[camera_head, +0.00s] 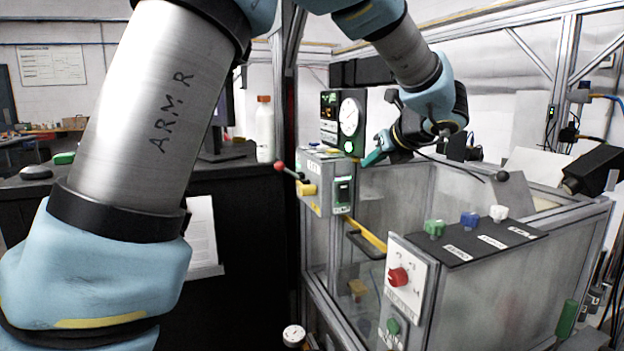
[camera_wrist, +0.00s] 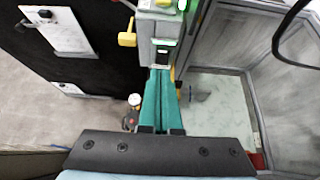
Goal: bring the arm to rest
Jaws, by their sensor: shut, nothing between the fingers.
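My gripper (camera_head: 372,158) has teal fingers and hangs at the end of my arm, near the grey control box (camera_head: 315,196) on the gantry frame. In the wrist view my gripper (camera_wrist: 161,72) is shut, its two fingers side by side with nothing between them. The fingertips lie over the lower part of the control box (camera_wrist: 160,28) in that view. Whether they touch it I cannot tell.
The box has a red-knobbed lever (camera_head: 280,166) and a yellow handle (camera_head: 308,189). A panel with a red knob (camera_head: 398,277) stands in front. Green, blue and white knobs (camera_head: 469,218) top the enclosure. A white bottle (camera_head: 265,130) stands on the black bench.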

